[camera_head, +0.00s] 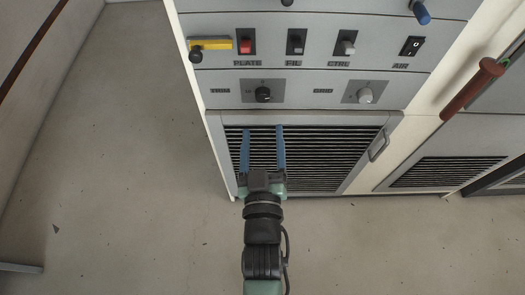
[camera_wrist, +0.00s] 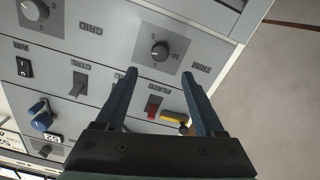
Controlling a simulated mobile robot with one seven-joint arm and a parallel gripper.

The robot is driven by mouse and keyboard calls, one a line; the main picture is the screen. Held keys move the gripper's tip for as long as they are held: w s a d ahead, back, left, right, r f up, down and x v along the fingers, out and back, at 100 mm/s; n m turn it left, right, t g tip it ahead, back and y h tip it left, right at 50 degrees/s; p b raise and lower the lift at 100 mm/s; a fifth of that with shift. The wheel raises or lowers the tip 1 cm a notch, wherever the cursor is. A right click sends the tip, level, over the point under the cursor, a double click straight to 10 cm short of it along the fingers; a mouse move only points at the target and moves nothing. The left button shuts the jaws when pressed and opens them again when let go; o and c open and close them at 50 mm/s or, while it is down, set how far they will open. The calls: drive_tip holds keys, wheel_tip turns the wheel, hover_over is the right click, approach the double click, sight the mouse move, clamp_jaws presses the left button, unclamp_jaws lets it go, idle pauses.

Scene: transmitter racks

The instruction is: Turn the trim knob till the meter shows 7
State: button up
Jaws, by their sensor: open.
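The trim knob (camera_head: 263,94) is a black round knob on a dark grey plate, right of the TRIM label on the lower panel. In the wrist view the trim knob (camera_wrist: 160,51) shows upside down, with a white pointer mark and small scale figures around it. My gripper (camera_head: 263,128) is open and empty, its two blue fingers in front of the vent grille just below the knob. In the wrist view my gripper (camera_wrist: 159,73) has the knob just beyond and between its fingertips, apart from both.
A grey GRID knob (camera_head: 365,95) sits to the right on the same panel. A red handle (camera_head: 472,88) sticks out at right. The floor at left is clear.

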drive_tip(key=shift+s, duration=1.95)
